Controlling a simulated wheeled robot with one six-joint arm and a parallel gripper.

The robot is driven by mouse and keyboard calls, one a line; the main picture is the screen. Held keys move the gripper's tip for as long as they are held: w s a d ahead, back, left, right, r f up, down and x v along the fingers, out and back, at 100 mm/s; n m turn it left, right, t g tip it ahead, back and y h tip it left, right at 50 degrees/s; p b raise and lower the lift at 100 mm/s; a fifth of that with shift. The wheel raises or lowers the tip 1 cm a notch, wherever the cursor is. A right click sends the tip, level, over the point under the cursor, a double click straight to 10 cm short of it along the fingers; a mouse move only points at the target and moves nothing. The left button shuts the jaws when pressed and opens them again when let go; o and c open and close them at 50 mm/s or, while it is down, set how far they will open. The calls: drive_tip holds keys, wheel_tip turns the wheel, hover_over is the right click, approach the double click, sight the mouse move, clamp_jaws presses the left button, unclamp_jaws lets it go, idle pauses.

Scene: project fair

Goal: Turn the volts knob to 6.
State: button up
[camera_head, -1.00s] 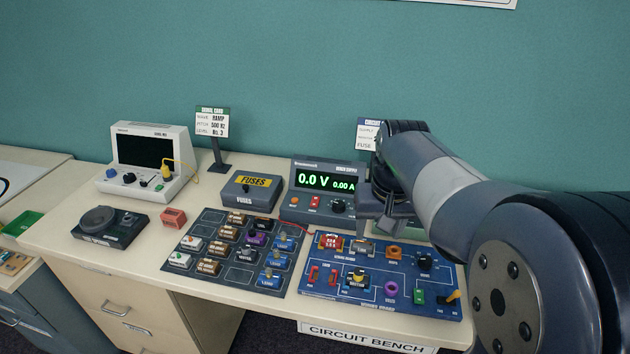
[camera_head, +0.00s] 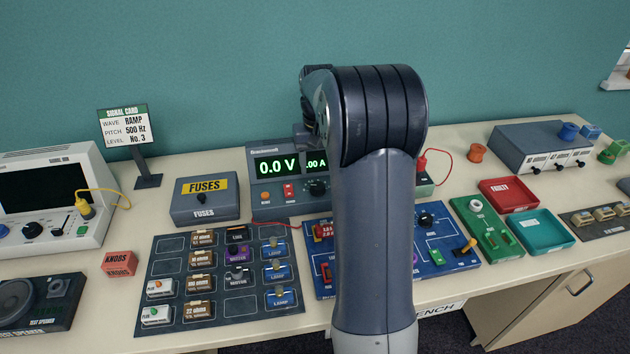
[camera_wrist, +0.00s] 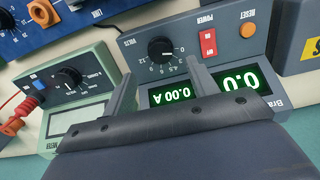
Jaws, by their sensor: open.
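The power supply (camera_head: 262,199) stands at the back of the bench, partly covered by my arm. Its green display (camera_head: 277,165) reads 0.0 V, with 0.00 A beside it. The black volts knob (camera_head: 318,186) is right of the red power switch (camera_head: 288,190). In the wrist view the supply is upside down, and the volts knob (camera_wrist: 160,48) shows a numbered dial; its exact pointer position is too small to read. My gripper (camera_wrist: 163,72) is open and empty, its fingers apart in front of the supply, with the knob showing just beyond and between the tips, seemingly untouched.
A grey fuse box (camera_head: 205,208) is left of the supply. A green meter (camera_wrist: 75,85) with its own knob is beside it. The component board (camera_head: 170,322) and blue circuit board (camera_head: 440,262) lie in front. A signal card (camera_head: 122,127) stands behind.

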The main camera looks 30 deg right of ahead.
sight(318, 185)
wheel_tip(318, 185, down, 7)
drive_tip(key=shift+r, duration=0.2)
drive_tip(key=c, duration=1)
drive_tip(key=shift+o, duration=0.2)
